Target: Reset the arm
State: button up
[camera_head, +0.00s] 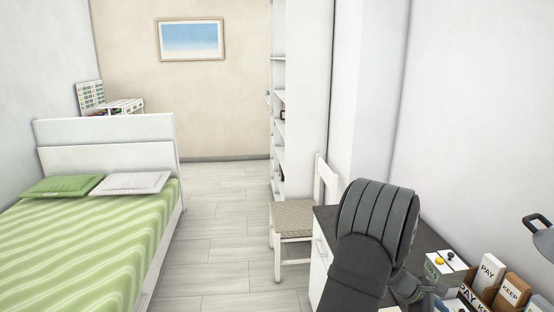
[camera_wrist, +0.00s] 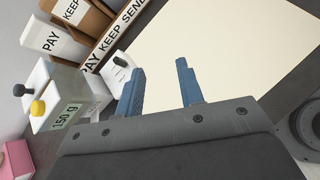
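My gripper (camera_wrist: 160,68) shows in the wrist view with its two blue fingers apart and nothing between them. It is over the dark desk, with a large cream sheet (camera_wrist: 230,40) beyond the fingertips. In the head view my dark arm rises over the desk (camera_head: 325,216) and hides much of its top; the fingers cannot be made out clearly there.
A white box marked 150 g (camera_wrist: 52,98), with a black and a yellow knob, stands left of my fingers. Behind it is a brown holder (camera_wrist: 108,38) labelled PAY, KEEP and SEND. A chair (camera_head: 292,217), striped bed (camera_head: 85,245) and lamp (camera_head: 541,238) stand around; the floor between is clear.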

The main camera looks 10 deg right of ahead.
jog(key=shift+s+d+r+m+t+y, duration=0.15)
jog(key=shift+s+d+r+m+y, duration=0.2)
jog(key=shift+m+y, duration=0.35)
jog(key=shift+s+d+r+m+t+y, duration=0.15)
jog(key=shift+r+m+y, duration=0.3)
jog(key=shift+m, duration=0.45)
jog(key=shift+s+d+r+m+t+y, duration=0.2)
jog(key=shift+d+r+m+y, duration=0.15)
jog(key=shift+m+y, duration=0.4)
jog(key=shift+o, duration=0.4)
jog(key=o, duration=1.4)
jog(key=shift+c, duration=0.2)
jog(key=w+d+r+m+t+y, duration=0.25)
jog(key=d+r+m+t, duration=0.3)
jog(key=r, duration=0.35)
jog(key=x, duration=1)
jog(key=shift+d, duration=0.3)
jog(key=shift+h, duration=0.25)
